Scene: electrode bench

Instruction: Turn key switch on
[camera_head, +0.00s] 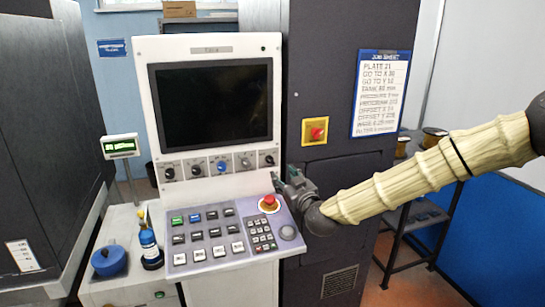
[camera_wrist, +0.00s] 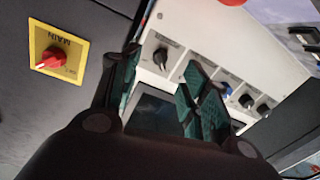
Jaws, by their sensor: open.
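A row of rotary switches sits on the white console below its screen, several dark and one blue (camera_head: 222,166). The rightmost dark switch (camera_head: 270,158) is nearest my gripper (camera_head: 284,185). In the wrist view that dark switch (camera_wrist: 160,57) shows in the gap between the fingertips (camera_wrist: 164,62), beyond them and apart. The fingers are open with nothing between them. The labels are too small to read, so I cannot tell which switch is the key switch. The right finger hides part of the row in the wrist view.
A red MAIN switch on a yellow plate (camera_head: 316,131) is on the dark cabinet; the wrist view shows it at left (camera_wrist: 52,58). A red mushroom button (camera_head: 269,204) stands on the sloped keypad (camera_head: 200,268) below my gripper. A blue bottle (camera_head: 149,242) stands left.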

